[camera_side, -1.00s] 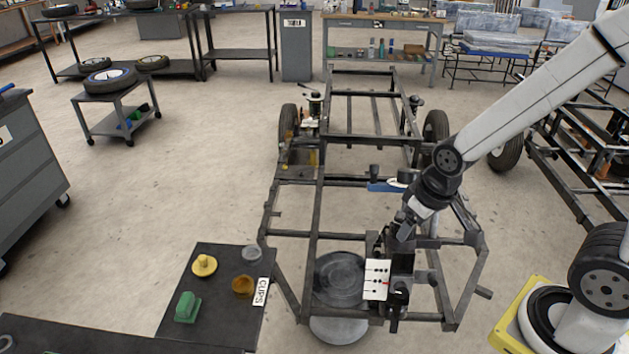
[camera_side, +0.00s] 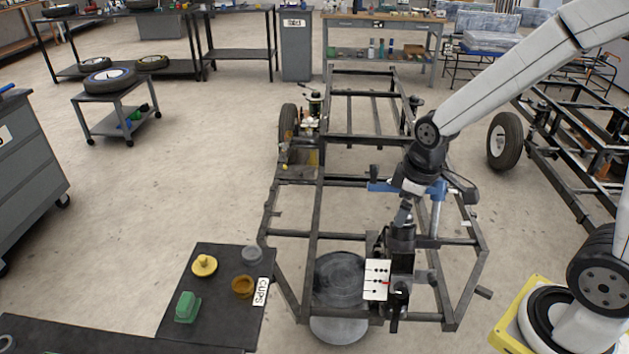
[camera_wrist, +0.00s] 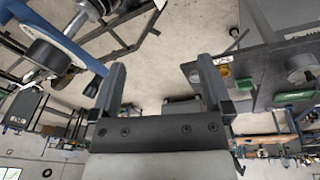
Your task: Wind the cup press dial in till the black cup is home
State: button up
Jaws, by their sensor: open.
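The press (camera_side: 402,262) stands at the front of the bare frame in the side view, with a dark cylinder (camera_side: 402,232) at its top. I cannot tell whether that cylinder is the black cup. A black knob, which looks like the dial (camera_side: 398,296), sits low on its front beside a white marked card (camera_side: 376,280) with a red pointer. My gripper (camera_side: 404,212) is just above the dark cylinder, pointing down. In the wrist view my gripper (camera_wrist: 161,66) has its two fingers wide apart with nothing between them.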

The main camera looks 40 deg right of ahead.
jog(key=w+d+r+n+g, duration=0.1)
jog(key=w+d+n, duration=0.2)
jog(key=n, duration=0.3)
jog(key=w+d+r+n+g, duration=0.1)
jog(key=w+d+n, duration=0.2)
jog(key=d+n, duration=0.3)
jog(key=w+d+r+n, duration=0.1)
jog(key=w+d+n, duration=0.3)
jog(key=n, duration=0.1)
jog(key=shift+d+r+n+g, duration=0.1)
jog(key=shift+d+n+g, duration=0.05)
jog(key=shift+n+g, duration=0.25)
jog(key=shift+w+d+r+n, duration=0.1)
jog(key=shift+d+n, duration=0.45)
jog(key=shift+n, duration=0.15)
jog(key=shift+s+d+f, duration=0.1)
jog(key=shift+s+f, duration=0.1)
jog(key=shift+f, duration=1.75)
jog(key=shift+s+d+f, duration=0.1)
jog(key=shift+s+f, duration=0.05)
jog(key=shift+f, duration=1.8)
jog(key=c, duration=1.1)
